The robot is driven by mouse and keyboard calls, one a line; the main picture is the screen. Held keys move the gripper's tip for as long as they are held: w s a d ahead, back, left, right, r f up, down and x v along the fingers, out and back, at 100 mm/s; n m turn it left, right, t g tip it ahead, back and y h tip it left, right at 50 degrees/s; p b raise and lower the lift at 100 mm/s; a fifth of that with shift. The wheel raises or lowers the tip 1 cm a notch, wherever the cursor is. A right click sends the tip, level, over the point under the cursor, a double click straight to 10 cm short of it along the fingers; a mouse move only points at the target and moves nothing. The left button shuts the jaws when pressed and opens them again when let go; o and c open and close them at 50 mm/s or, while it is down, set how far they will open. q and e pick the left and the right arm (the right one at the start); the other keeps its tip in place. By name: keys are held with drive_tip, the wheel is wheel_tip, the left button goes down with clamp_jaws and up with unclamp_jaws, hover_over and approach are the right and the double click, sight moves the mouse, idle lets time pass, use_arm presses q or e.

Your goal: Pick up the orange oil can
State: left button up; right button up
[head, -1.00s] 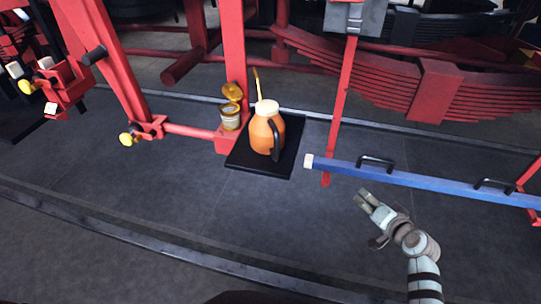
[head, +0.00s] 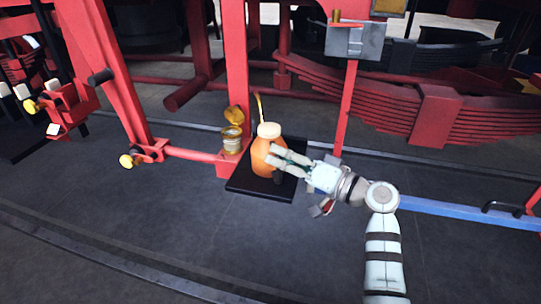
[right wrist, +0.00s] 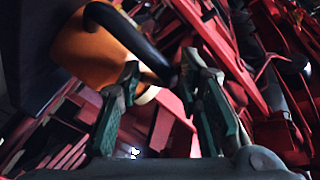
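The orange oil can (head: 261,153), with a cream top, a thin yellow spout and a dark handle, stands upright on a black mat (head: 243,184). My right gripper (head: 284,157) reaches in from the right, its fingers in front of the can's right side and covering part of the handle. In the right wrist view the can (right wrist: 88,50) is at the upper left. Its black handle (right wrist: 135,40) runs down toward the space between the open fingertips (right wrist: 163,80). I cannot tell whether the fingers touch the handle. My left gripper is not in view.
A small open tin (head: 232,140) with a yellow lid stands just left behind the can, beside a red post (head: 237,65). The dark floor in front is clear.

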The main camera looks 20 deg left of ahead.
drive_tip(key=shift+w+a+f, duration=0.1)
drive_tip(key=shift+w+a, duration=0.15)
drive_tip(key=shift+a, duration=0.35)
drive_tip(key=shift+s+d, duration=0.1)
clamp_jaws()
